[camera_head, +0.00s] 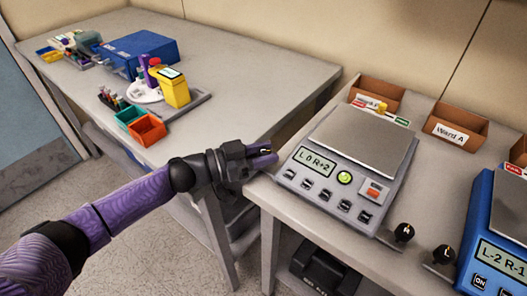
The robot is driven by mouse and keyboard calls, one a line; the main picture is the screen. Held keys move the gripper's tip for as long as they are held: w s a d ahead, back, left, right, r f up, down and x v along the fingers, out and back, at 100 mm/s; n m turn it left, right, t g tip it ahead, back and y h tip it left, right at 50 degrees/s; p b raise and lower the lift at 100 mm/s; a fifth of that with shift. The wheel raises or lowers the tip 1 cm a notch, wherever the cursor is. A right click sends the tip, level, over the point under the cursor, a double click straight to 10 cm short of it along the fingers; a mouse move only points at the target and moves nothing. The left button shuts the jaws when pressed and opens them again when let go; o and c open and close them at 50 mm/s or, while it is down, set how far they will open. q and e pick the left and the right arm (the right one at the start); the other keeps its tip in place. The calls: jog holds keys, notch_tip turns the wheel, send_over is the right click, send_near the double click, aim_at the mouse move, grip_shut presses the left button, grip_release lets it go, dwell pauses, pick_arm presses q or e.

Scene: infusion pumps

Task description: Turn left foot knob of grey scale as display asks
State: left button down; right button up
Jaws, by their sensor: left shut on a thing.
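The grey scale (285,176) stands on the right-hand table, with a bare metal plate (362,138) on top. Its display (314,159) reads "L 0 R+2". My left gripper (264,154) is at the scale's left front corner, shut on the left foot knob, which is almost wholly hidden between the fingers. The black right foot knob (404,232), with a pale mark, sticks out at the scale's right front corner. My right gripper is not in view.
A blue scale (487,232) reading "L-2 R-1" stands at the right, its black left knob (444,254) close to the grey scale's right knob. Cardboard bins, one labelled "Ward A" (450,134), stand behind. The left table (240,75) holds coloured bins and a yellow device (174,88).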

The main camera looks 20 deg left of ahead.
aim_at(264, 151)
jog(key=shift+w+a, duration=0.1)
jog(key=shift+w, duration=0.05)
pick_arm(q)
jog(key=c, duration=0.8)
grip_release()
jog(key=o, duration=0.4)
jog(key=shift+o, duration=0.2)
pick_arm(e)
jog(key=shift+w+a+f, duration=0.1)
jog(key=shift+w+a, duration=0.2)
pick_arm(q)
notch_tip(264, 151, up, 9)
jog(key=p, duration=0.5)
jog(key=shift+r, duration=0.55)
jog(key=shift+f, duration=0.1)
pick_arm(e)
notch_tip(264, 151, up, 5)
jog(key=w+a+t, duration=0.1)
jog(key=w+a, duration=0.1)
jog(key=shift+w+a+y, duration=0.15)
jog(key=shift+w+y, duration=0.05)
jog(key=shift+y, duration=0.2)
